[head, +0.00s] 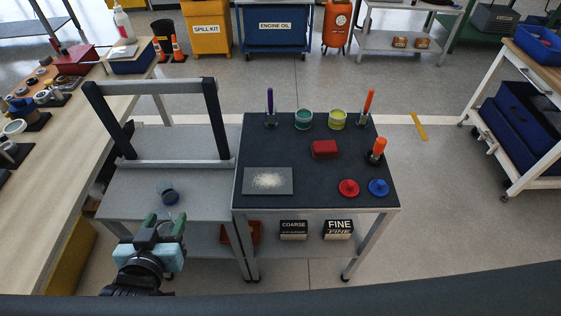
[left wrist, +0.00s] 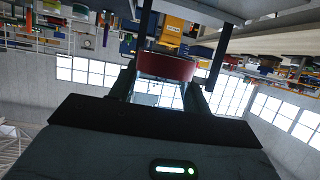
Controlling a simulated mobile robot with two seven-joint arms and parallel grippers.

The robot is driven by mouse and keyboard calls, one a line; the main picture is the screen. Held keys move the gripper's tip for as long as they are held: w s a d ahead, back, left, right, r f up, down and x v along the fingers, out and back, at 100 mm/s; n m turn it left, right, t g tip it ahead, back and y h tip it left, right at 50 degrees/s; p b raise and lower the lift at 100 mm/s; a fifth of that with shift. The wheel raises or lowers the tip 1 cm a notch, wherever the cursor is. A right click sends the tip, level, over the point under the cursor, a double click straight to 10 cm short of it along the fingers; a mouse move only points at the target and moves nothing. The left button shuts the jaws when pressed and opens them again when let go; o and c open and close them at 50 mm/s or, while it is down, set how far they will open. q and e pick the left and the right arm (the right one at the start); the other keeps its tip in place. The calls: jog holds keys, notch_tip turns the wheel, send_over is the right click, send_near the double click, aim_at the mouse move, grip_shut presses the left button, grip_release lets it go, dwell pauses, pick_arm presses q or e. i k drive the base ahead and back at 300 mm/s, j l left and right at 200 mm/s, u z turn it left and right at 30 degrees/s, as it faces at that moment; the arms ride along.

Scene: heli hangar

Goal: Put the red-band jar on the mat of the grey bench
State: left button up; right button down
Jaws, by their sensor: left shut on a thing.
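My left gripper (head: 152,224) hangs low at the front of the left grey bench in the head view. In the left wrist view its two fingers (left wrist: 163,85) are shut on the red-band jar (left wrist: 165,66), whose red band crosses between them. The jar's clear part lets bright windows show through. In the head view I cannot make out the held jar. I cannot make out a separate mat on that bench. My right gripper is not in view.
A dark upright frame (head: 160,87) stands on the grey bench. The dark-topped bench (head: 300,190) on the right holds a powdered grey plate (head: 255,188), a red block (head: 324,149), jars, tools and two knobs. A long wooden bench (head: 60,195) runs along the left.

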aim_at(325, 180)
jog(key=i+l, duration=0.1)
jog(key=l, duration=0.25)
jog(key=i+l, duration=0.1)
jog(key=l, duration=0.3)
jog(key=i+l, duration=0.1)
jog(key=l, duration=0.25)
jog(key=i+l, duration=0.1)
jog(key=l, duration=0.25)
